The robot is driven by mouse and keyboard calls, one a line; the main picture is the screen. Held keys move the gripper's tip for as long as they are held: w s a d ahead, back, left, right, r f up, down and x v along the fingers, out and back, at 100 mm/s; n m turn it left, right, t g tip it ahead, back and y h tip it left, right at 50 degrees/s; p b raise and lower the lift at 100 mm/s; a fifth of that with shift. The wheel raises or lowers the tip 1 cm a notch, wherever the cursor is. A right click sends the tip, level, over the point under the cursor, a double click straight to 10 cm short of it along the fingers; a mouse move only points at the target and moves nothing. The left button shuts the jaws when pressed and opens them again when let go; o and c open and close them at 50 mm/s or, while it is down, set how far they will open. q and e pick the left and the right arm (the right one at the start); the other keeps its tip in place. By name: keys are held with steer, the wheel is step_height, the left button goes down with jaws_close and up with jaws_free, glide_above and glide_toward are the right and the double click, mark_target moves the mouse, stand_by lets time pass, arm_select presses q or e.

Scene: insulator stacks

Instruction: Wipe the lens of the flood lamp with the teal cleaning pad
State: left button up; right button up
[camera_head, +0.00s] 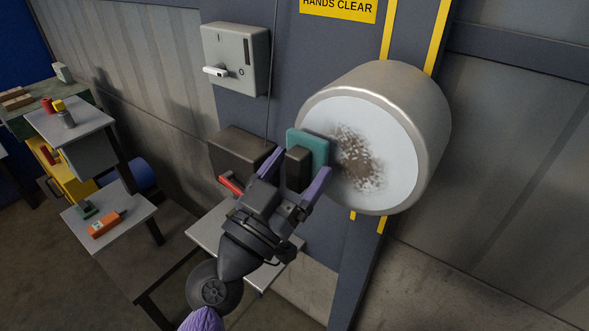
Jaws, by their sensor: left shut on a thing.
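The flood lamp (432,100) is a large grey drum on a dark blue post. Its pale round lens (398,150) faces me and carries a brown, speckled dirt patch (357,160) near its middle. My left gripper (300,170) has purple fingers and is shut on the dark handle block of the teal cleaning pad (312,141). The pad is upright at the left part of the lens, beside the dirt patch. I cannot tell whether it touches the glass. My right gripper is not in view.
A grey switch box (236,58) with a white lever is on the post, left of the lamp. A brown box (240,150) and a red handle (231,184) are close behind my left gripper. Small tables with tools, including an orange device (105,224), stand at left.

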arm_select(q)
steer(key=shift+w+d, duration=0.25)
steer(key=shift+w, duration=0.1)
steer(key=shift+w+d, duration=0.25)
steer(key=shift+w, duration=0.1)
